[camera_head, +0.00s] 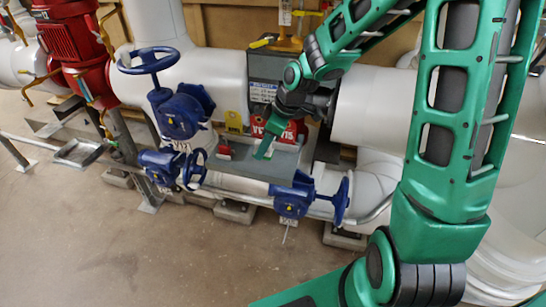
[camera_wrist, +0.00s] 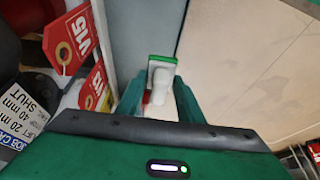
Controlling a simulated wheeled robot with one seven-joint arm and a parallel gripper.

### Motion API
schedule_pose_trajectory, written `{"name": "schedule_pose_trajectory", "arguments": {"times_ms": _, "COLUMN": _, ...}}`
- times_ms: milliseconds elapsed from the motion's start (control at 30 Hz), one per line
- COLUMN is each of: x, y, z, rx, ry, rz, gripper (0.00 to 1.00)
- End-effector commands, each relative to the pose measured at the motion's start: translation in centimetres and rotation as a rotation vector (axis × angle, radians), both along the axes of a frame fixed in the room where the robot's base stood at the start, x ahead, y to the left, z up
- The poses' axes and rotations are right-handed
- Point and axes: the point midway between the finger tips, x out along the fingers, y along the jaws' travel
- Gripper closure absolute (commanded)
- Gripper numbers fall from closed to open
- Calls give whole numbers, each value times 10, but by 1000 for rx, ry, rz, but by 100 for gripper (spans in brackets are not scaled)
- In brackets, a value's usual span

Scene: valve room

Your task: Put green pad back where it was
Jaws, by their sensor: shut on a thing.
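My gripper (camera_head: 264,150) reaches down over the grey shelf between the pipes. In the wrist view its two green fingers (camera_wrist: 160,102) are closed on the green pad (camera_wrist: 163,60), which shows as a pale plate with a green edge and a white, rounded part between the fingers. The pad sticks out past the fingertips over a grey ledge (camera_wrist: 148,30). Whether it touches the ledge I cannot tell. In the head view the pad cannot be told apart from my green fingers.
Red V15 tags (camera_wrist: 70,38) hang close left of my gripper. A red item (camera_head: 224,151) and a yellow sign (camera_head: 233,121) are on the grey shelf (camera_head: 240,167). Blue valves (camera_head: 181,110) stand left and below. Floor in front is clear.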

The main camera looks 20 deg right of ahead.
Motion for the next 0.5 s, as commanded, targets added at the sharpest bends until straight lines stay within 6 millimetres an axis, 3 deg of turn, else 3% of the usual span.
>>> {"name": "schedule_pose_trajectory", "arguments": {"times_ms": 200, "x": 6, "y": -30, "z": -19, "rx": 0, "ry": 1, "rz": -2, "gripper": 95}}
{"name": "schedule_pose_trajectory", "arguments": {"times_ms": 500, "x": 7, "y": -34, "z": -37, "rx": 1, "ry": 2, "rz": 2, "gripper": 95}}
